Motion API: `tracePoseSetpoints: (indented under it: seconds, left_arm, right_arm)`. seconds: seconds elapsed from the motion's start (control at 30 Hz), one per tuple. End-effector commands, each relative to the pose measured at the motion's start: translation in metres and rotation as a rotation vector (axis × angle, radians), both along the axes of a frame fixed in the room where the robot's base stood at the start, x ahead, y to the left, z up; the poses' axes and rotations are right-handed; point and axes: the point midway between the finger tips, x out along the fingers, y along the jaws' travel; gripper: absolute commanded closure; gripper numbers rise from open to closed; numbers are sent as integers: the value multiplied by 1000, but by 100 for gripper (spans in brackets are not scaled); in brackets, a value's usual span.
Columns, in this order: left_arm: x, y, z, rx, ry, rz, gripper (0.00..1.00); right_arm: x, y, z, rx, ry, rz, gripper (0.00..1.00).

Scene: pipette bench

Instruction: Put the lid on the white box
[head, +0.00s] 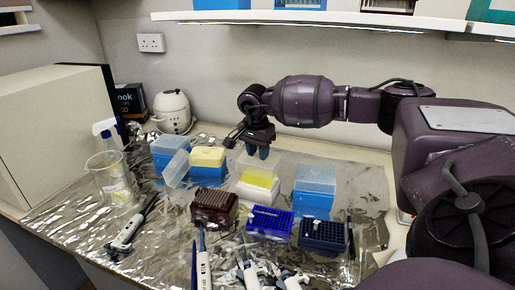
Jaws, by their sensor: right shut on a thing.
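The white box (256,193) stands open in the middle of the bench, with a yellow rack (259,178) in its top. My right gripper (258,152) is above and slightly behind it, pointing down, with its jaws shut on a clear lid (243,163). The lid is faint and see-through, so its edges and its exact gap to the box are hard to tell. My left gripper is not in view.
Another clear lid (176,169) leans beside a blue box with a yellow rack (207,161). A blue box (314,195) stands at right. Dark red (214,206) and blue racks (270,225) stand in front. Pipettes lie along the front; a beaker (111,180) stands at left.

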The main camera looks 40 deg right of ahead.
Motion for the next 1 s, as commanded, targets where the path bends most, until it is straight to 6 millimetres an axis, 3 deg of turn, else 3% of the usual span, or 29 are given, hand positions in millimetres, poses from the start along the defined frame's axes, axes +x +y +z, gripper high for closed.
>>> tracePoseSetpoints:
  seconds: [0.23, 1.0]
  left_arm:
    - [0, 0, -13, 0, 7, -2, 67]
    - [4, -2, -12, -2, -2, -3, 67]
  right_arm:
    - [0, 0, -24, 0, 4, 0, 90]
    - [0, 1, -27, 0, 1, 0, 90]
